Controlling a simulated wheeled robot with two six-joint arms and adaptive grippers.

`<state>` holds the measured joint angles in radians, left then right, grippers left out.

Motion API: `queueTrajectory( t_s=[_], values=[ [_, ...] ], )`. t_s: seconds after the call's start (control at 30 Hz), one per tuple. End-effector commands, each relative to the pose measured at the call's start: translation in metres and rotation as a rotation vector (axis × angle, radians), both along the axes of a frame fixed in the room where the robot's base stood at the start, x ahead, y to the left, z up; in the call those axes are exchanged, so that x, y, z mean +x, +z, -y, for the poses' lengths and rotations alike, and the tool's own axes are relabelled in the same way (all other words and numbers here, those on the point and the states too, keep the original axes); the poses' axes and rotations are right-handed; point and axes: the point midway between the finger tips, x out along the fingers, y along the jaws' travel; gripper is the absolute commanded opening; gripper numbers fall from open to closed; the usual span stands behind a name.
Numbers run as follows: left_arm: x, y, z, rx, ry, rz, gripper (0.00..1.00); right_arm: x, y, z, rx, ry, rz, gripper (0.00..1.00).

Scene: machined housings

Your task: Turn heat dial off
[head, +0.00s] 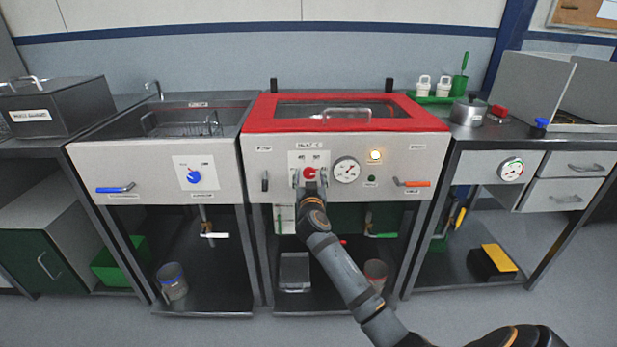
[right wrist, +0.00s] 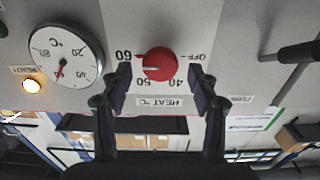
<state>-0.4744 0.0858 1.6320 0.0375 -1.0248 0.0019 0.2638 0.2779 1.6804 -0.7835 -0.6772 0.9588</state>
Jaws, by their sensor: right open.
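The red heat dial (head: 309,173) is on the pale front panel of the red-topped middle unit. In the right wrist view the dial (right wrist: 160,64) appears upside down, with 60, 50, 40 and OFF printed around it and a HEAT °C label. A pale pointer mark seems to lie on the dial's side towards 60. My right gripper (head: 309,184) is in front of the dial. In the right wrist view its open fingers (right wrist: 160,88) are on either side of the dial, apart from it. My left gripper is not in view.
A round thermometer (head: 347,170) and a lit lamp (head: 375,156) sit right of the dial. A black lever (head: 265,181) is to its left and an orange-handled lever (head: 412,183) at far right. The left unit has a blue knob (head: 194,177).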

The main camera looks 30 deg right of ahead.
Motion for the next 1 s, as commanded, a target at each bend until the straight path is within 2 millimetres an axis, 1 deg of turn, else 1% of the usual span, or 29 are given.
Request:
queueTrajectory(
  t_s=[0.03,0.17,0.4,0.43,0.8,0.83,1.0],
  values=[
    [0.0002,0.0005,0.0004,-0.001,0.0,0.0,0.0,0.0052,-0.0004,0.0034,0.0,-0.001,0.0,0.6],
    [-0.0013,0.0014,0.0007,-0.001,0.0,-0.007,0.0,0.0125,-0.0004,0.0078,0.001,0.0,-0.001,0.6],
    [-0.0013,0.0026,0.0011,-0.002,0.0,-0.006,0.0,0.0136,-0.0005,0.0083,0.001,0.001,0.0,0.6],
    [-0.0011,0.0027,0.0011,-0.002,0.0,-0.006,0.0,0.0136,-0.0005,0.0083,0.001,0.001,0.0,0.59],
    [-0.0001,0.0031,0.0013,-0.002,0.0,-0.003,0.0,0.0133,-0.0007,0.0081,0.001,0.001,0.0,0.09],
    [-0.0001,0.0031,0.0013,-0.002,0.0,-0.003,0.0,0.0133,-0.0007,0.0081,0.001,0.0,0.0,0.07],
    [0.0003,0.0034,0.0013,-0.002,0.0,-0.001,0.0,0.0133,-0.0006,0.0079,-0.007,0.001,-0.007,0.07]
  ],
)
